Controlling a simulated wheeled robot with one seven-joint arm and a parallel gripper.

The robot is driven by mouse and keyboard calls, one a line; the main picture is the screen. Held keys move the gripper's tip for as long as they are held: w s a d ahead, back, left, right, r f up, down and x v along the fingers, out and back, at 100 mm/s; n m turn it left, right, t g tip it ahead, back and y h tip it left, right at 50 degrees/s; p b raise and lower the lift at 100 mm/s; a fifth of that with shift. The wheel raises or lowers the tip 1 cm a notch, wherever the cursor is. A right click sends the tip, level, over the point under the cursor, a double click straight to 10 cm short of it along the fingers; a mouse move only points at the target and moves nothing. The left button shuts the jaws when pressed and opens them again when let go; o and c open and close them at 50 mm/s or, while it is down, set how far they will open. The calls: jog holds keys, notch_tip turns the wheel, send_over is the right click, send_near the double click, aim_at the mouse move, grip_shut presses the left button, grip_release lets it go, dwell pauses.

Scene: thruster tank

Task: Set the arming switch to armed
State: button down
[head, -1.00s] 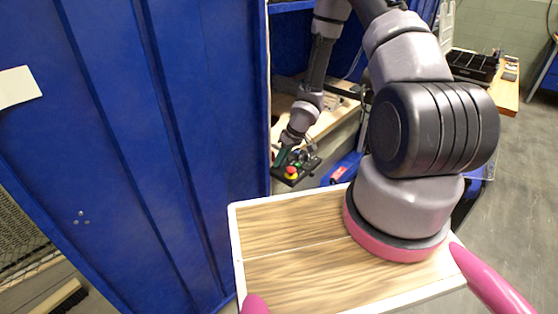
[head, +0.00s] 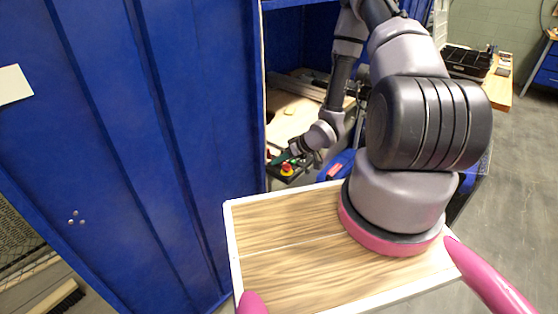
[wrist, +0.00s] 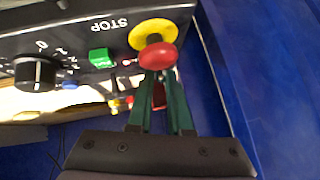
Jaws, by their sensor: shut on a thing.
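The black control panel (wrist: 75,42) fills the upper left of the wrist view, with its lettering upside down. My gripper (wrist: 160,75) has its green fingers close together at the panel's edge, by the red mushroom stop button (wrist: 158,54) on its yellow disc (wrist: 152,33). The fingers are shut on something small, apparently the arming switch. The fingertips and the stop button hide it, so its position cannot be read. In the head view my gripper (head: 284,158) is at the small panel, behind the red button (head: 287,169).
The panel also carries a black rotary knob (wrist: 36,72) and a green button (wrist: 99,57). A tall blue cabinet wall (head: 130,130) stands left of my arm in the head view. A light wooden surface (head: 288,115) lies behind the panel.

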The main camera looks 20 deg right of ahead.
jog(key=shift+d+f, duration=0.1)
jog(key=c, duration=0.9)
grip_release()
jog(key=shift+o, duration=0.2)
jog(key=v, duration=1.1)
